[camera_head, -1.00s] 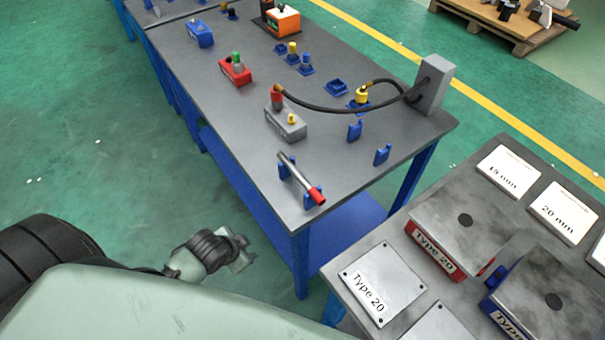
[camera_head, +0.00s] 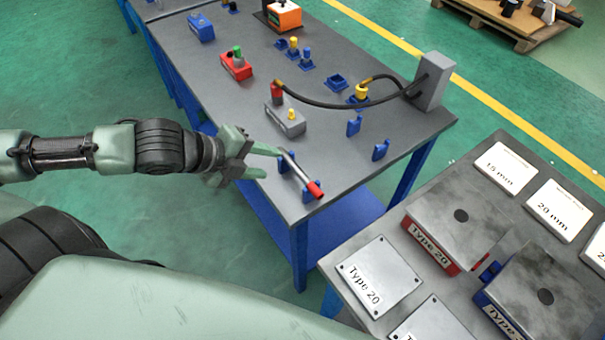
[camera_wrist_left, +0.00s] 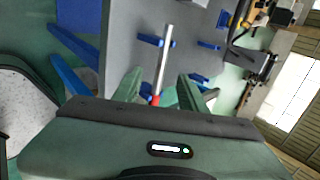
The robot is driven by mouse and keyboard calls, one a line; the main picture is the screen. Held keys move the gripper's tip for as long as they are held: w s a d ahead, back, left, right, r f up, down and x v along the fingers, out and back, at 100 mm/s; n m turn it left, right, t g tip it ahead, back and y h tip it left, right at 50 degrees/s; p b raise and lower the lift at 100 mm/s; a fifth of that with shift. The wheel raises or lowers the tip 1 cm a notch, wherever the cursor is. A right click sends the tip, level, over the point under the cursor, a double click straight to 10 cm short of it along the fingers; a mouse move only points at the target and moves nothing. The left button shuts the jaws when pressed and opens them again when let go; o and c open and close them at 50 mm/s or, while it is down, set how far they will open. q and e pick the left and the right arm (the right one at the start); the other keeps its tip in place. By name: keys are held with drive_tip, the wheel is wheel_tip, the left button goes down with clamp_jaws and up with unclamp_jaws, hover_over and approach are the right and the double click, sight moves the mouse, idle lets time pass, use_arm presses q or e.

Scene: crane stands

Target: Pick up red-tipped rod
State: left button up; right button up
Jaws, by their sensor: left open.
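The red-tipped rod (camera_head: 301,173) is silver with a red end and lies across two blue holders near the front corner of the grey table. In the left wrist view the rod (camera_wrist_left: 162,62) runs away from the gripper, its red end low between the fingers. My left gripper (camera_head: 268,162) is open beside the rod, at the table's left edge, with its fingers toward the rod. In the left wrist view the open fingers (camera_wrist_left: 158,90) lie on either side of the rod's line. I cannot tell how far the gripper is above it. My right gripper is not seen.
A grey box with a yellow knob (camera_head: 285,121) stands behind the rod. Two blue holders (camera_head: 381,150) stand to its right. A black cable (camera_head: 330,108) runs to a grey post (camera_head: 433,82). A second table with Type 20 plates (camera_head: 380,278) stands at the lower right.

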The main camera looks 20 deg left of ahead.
sight(291, 165)
use_arm(q)
drive_tip(key=shift+w+b+x, duration=0.2)
drive_tip(key=shift+b+x, duration=0.95)
drive_tip(key=shift+x, duration=2.1)
drive_tip(key=shift+w+d+f, duration=0.2)
drive_tip(key=shift+w+f, duration=0.1)
drive_tip(key=shift+c, duration=0.3)
clamp_jaws()
